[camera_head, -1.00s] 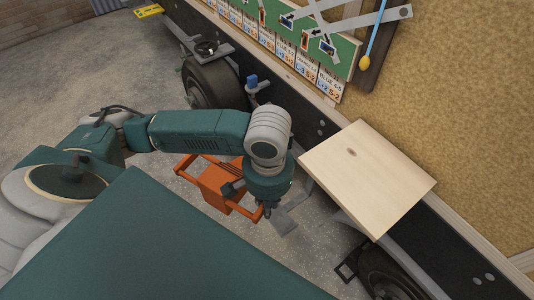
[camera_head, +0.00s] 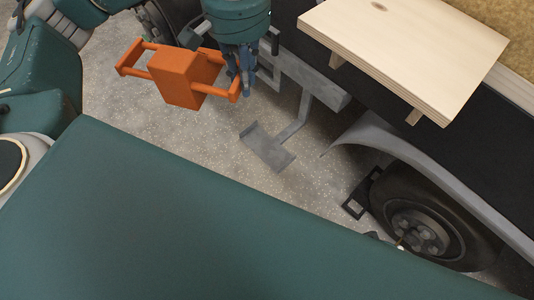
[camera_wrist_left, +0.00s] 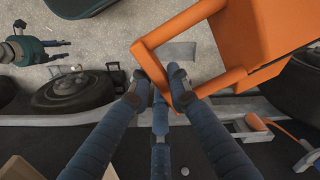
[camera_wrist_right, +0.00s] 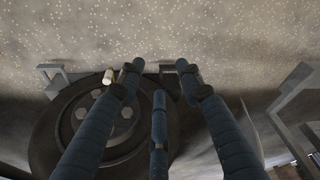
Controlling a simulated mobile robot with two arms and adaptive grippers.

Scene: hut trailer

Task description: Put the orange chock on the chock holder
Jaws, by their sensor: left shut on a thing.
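The orange chock (camera_head: 178,76) has a blocky body with a tubular handle frame at each end. My left gripper (camera_head: 240,88) is shut on the bar of its right-hand handle and holds the chock above the floor. In the left wrist view the orange handle (camera_wrist_left: 218,86) lies between the fingertips. A black open bracket (camera_head: 352,208) by the right-hand wheel may be the chock holder; I cannot tell for sure. My right gripper (camera_wrist_right: 158,75) has its fingers apart and empty, in front of that wheel. It also shows in the left wrist view (camera_wrist_left: 62,50).
A grey step plate (camera_head: 268,148) hangs from the trailer's side. A pale wooden shelf (camera_head: 405,45) juts out above it. The right-hand wheel (camera_head: 425,215) sits under a grey fender. Speckled floor (camera_head: 215,140) is clear between my body and the trailer.

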